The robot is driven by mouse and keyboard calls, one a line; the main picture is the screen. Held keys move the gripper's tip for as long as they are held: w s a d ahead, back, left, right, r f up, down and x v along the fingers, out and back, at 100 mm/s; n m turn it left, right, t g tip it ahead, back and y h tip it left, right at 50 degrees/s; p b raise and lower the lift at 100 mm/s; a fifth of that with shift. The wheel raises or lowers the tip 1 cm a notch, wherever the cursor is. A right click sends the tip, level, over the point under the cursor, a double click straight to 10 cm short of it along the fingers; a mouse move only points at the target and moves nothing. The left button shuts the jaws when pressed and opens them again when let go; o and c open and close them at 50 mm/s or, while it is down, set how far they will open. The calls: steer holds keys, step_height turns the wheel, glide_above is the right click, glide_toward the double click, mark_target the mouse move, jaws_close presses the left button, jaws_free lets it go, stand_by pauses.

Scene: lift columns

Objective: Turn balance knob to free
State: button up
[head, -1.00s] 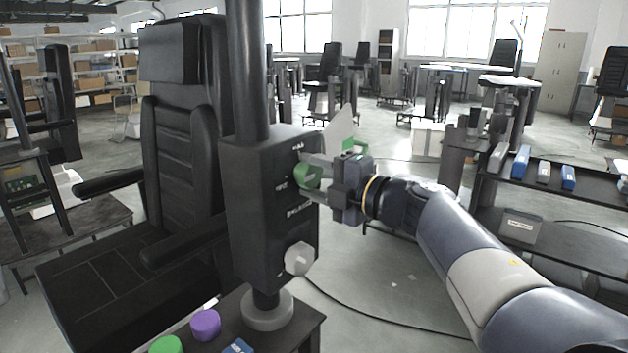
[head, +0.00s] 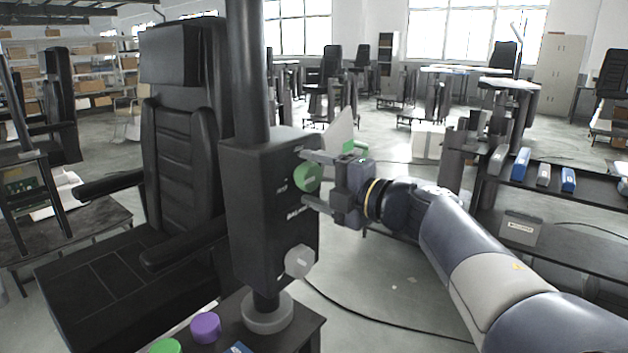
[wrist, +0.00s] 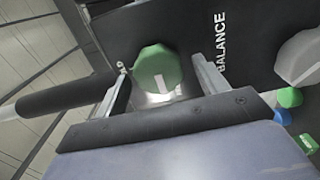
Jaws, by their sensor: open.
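A black box on a column (head: 262,235) carries a round green knob (head: 308,177) high on its right face. A pale grey knob (head: 298,261) is lower on the same face. White BALANCE lettering lies between the two knobs. My gripper (head: 304,178) is open, with one finger above and one below the green knob. In the wrist view the green knob (wrist: 158,70) sits between my spread fingers (wrist: 160,66), with visible gaps on both sides. A pale pointer mark shows on it. The small lettering by the green knob is too blurred to read.
A black padded chair (head: 180,140) stands left of the box. A purple knob (head: 205,327) and a green one (head: 165,346) are on the low table by the column foot. A shelf (head: 560,185) with small boxes is at the right.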

steer(key=v, duration=1)
steer(key=shift+s+d+b, duration=0.2)
steer(key=shift+b, duration=0.2)
steer(key=p+x, duration=0.1)
steer(key=x, duration=1)
steer(key=shift+d, duration=0.1)
